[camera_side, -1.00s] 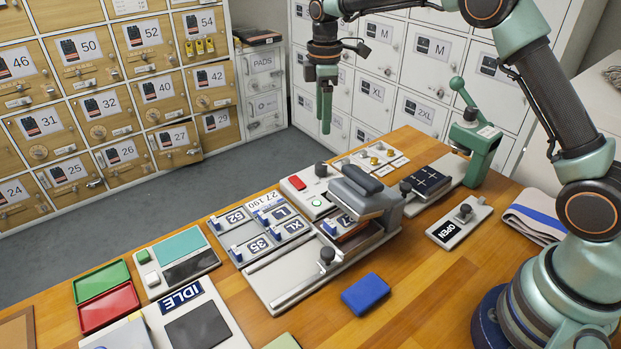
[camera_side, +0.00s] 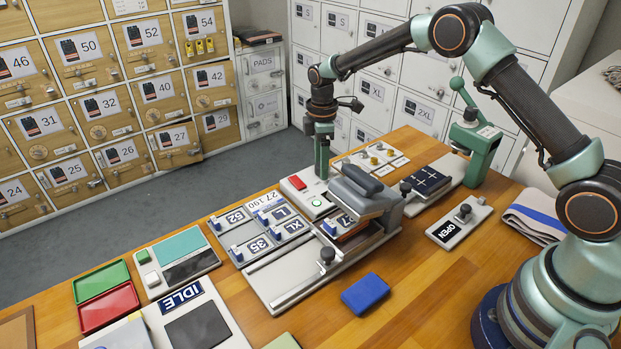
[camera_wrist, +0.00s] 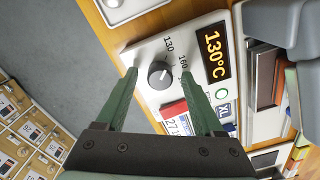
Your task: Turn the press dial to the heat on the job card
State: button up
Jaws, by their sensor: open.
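The press dial (camera_wrist: 158,74) is a dark round knob on a light panel, with printed marks 130 and 160 beside it. Its display (camera_wrist: 212,50) reads 130°C. In the wrist view my gripper (camera_wrist: 159,73) is open, with one green finger on each side of the dial and visible gaps to it. In the side view my gripper (camera_side: 321,176) points down at the press panel and hides the dial. The job card (camera_side: 263,200) reads "27 190"; part of it shows in the wrist view (camera_wrist: 179,126). A further dial mark may be hidden by the right finger.
The press (camera_side: 357,190) stands just right of the panel, with a red block (camera_side: 297,183) and a green-lit button (camera_side: 317,202) close to the dial. Number and letter plates (camera_side: 270,229) lie in front. Open table lies near the blue pad (camera_side: 366,293).

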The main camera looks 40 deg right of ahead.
jog(key=shift+f, duration=0.1)
grip_shut()
jog(key=shift+m, duration=0.4)
jog(key=m, duration=0.8)
jog(key=shift+m, duration=0.3)
jog(key=m, duration=0.8)
jog(key=shift+w+d, duration=0.1)
jog(key=shift+m, duration=0.4)
